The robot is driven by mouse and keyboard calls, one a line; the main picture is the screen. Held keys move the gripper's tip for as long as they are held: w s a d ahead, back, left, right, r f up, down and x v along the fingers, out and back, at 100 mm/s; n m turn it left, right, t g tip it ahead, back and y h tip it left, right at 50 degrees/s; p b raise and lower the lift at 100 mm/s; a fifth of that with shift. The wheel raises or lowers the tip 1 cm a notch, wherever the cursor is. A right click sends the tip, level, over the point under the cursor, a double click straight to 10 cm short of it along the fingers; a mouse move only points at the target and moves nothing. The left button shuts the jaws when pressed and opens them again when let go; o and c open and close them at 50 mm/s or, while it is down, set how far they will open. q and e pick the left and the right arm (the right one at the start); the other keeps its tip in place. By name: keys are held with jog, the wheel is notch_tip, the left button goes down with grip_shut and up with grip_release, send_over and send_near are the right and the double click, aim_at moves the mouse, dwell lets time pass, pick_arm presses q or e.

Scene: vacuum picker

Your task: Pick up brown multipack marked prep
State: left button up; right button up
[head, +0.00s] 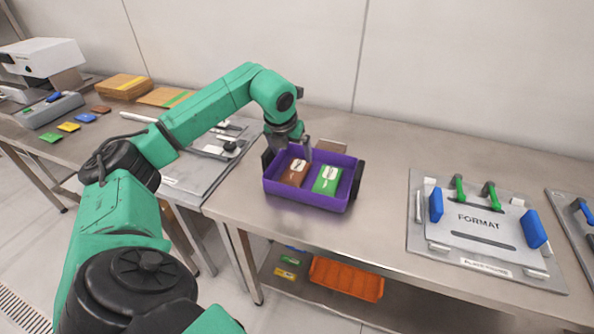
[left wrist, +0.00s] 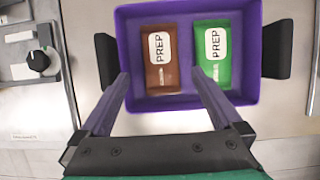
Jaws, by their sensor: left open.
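The brown multipack (head: 296,172) lies in the left part of the purple bin (head: 305,194), beside a green pack (head: 327,180). In the left wrist view the brown multipack (left wrist: 161,60) shows a white label reading PREP, and the green pack (left wrist: 212,55) carries the same word. The purple bin (left wrist: 185,101) has black handles on its two sides. My left gripper (head: 291,146) is above the bin. My right gripper is out of view.
A metal plate marked FORMAT (head: 480,226) with blue and green handles lies on the right of the bench (head: 375,210). An orange crate (head: 346,279) sits on the shelf below. The bench between bin and plate is clear.

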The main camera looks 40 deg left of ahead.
aim_at(296, 168)
pick_arm(q)
jog(key=p+x, duration=0.1)
jog(key=x, duration=0.7)
jog(key=shift+p, duration=0.4)
jog(key=shift+f, duration=0.15)
jog(key=shift+f+b, duration=0.25)
jog(key=shift+b, duration=0.05)
jog(key=c, duration=1.3)
jog(key=shift+c, duration=0.2)
jog(key=shift+w+r, duration=0.1)
jog(key=shift+r, duration=0.05)
